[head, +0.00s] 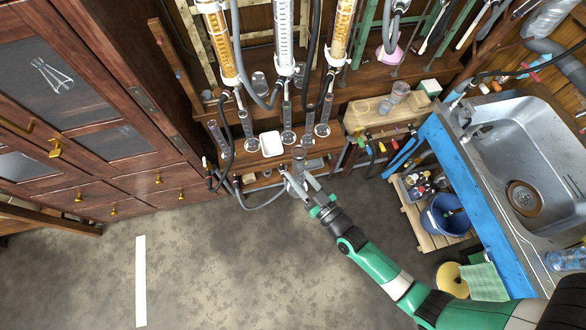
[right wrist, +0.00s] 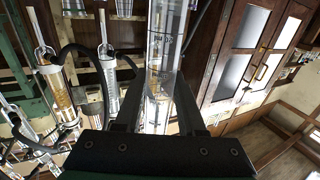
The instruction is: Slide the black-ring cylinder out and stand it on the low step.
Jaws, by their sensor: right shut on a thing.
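My right gripper (head: 303,188) is shut on a clear graduated cylinder (head: 297,166) at the front edge of the wooden rig. In the right wrist view, the gripper's fingers (right wrist: 156,95) lie on both sides of this cylinder (right wrist: 165,45), which has dark scale marks. I cannot make out a black ring on it. Several other clear cylinders stand behind it, including one at the left (head: 246,124) and one at the right (head: 323,122). The low front step (head: 262,182) is a wooden ledge, partly hidden by hoses and the cylinder. My left gripper is not in view.
Orange-filled glass columns (head: 220,45) and black hoses (head: 230,150) hang over the rig. A white dish (head: 271,144) sits just left of the held cylinder. A wooden cabinet (head: 95,110) stands left, a sink (head: 525,150) right.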

